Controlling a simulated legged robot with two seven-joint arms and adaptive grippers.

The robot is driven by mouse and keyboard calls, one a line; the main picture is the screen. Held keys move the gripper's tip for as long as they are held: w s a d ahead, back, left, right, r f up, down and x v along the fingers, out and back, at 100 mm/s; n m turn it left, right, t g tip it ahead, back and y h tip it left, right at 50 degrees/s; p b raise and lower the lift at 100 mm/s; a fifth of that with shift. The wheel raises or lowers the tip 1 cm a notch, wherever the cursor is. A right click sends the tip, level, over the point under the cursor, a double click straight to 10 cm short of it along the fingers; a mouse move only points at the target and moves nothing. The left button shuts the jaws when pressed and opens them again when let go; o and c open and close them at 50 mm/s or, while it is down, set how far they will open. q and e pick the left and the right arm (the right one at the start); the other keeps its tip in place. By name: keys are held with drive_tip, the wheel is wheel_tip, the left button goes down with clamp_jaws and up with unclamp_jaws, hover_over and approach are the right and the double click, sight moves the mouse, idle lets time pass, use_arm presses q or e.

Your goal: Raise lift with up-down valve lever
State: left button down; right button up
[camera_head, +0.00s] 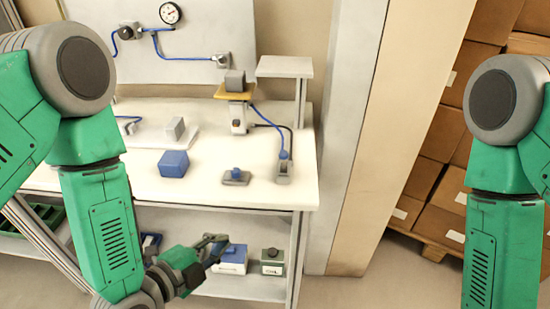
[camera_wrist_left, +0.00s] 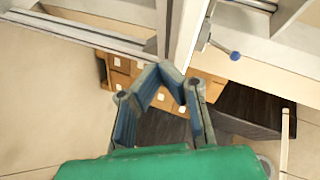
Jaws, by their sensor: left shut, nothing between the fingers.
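The lift (camera_head: 238,119) stands on the white workbench. Its yellow platform (camera_head: 222,94) carries a grey block (camera_head: 235,80) and sits below the top of a white stand to its right. A valve with an upright blue lever (camera_head: 284,155) is near the bench's front right corner, linked by a blue hose towards the lift. My left gripper (camera_head: 222,247) is shut and empty, in front of the bench and below its top, apart from the lever. Its fingers also show in the left wrist view (camera_wrist_left: 167,78). My right gripper is out of view.
A small plate with a blue knob (camera_head: 236,174) and a blue block (camera_head: 173,163) lie on the bench. The lower shelf (camera_head: 240,286) holds a blue-and-white box and an oil box (camera_head: 272,262). A pillar (camera_head: 350,140) stands right of the bench, with stacked cartons (camera_head: 425,180) beyond.

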sight(284, 161)
use_arm(q)
wheel_tip(284, 161, up, 9)
drive_tip(key=w+d+m+t+h, duration=0.2)
drive_tip(key=m+t+h, duration=0.1)
drive_tip(key=m, duration=0.2)
drive_tip(key=shift+d+r+t+p, duration=0.15)
drive_tip(key=shift+d+t+p, duration=0.15)
drive_tip(key=shift+d, duration=0.05)
drive_tip(key=p+x, duration=0.2)
drive_tip(key=x, duration=1.2)
drive_tip(key=shift+d, duration=0.1)
